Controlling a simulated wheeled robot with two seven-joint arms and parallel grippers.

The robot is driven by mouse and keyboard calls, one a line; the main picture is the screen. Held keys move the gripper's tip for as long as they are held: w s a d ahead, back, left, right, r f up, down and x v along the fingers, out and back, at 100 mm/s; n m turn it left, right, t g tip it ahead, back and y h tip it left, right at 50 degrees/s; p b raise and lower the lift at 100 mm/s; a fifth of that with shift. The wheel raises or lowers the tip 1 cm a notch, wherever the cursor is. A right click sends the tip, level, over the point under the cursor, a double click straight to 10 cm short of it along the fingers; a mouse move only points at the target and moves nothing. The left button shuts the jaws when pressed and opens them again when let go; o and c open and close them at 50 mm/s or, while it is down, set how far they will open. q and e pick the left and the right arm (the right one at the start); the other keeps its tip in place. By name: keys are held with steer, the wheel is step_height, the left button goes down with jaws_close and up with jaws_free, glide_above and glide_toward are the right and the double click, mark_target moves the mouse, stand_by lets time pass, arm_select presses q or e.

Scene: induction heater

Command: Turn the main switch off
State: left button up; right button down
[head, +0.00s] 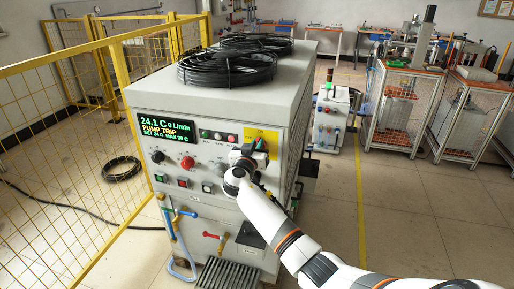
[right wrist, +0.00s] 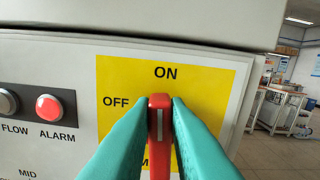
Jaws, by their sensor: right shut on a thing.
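The main switch is a red handle (right wrist: 159,130) with a pale stripe, on a yellow plate (right wrist: 205,80) marked ON at the top and OFF at the left. The handle stands upright and points to ON. My right gripper (right wrist: 160,103) has its two teal fingers closed on the handle, one on each side. They hide the lower plate and part of its lettering. In the head view my right gripper (head: 259,146) is at the yellow plate (head: 262,134) on the cabinet's (head: 215,235) front, covering the switch. My left gripper is not in view.
A green display (head: 166,124) reads PUMP TRIP. A red knob (head: 187,162), buttons and a red ALARM lamp (right wrist: 49,107) are left of the switch. A yellow fence (head: 60,150) stands at left.

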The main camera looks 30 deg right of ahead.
steer(key=shift+w+a+f+n+b, duration=0.1)
steer(key=shift+f+n+b, duration=0.05)
steer(key=shift+n+b, duration=0.4)
steer(key=shift+w+a+f+n+b, duration=0.1)
steer(key=shift+n+b, duration=0.2)
steer(key=shift+n, duration=0.35)
steer(key=shift+w+a+f+n+b, duration=0.1)
steer(key=shift+n+b, duration=0.15)
steer(key=shift+n, duration=1)
steer(key=shift+w+a+f+n+b, duration=0.15)
steer(key=shift+n+b, duration=0.15)
steer(key=shift+n, duration=1)
steer(key=shift+w+f+n+b, duration=0.1)
steer(key=shift+n+b, duration=0.15)
steer(key=shift+n, duration=1.3)
steer(key=c, duration=1.4)
jaws_free()
steer(key=shift+d, duration=0.1)
steer(key=shift+w, duration=0.1)
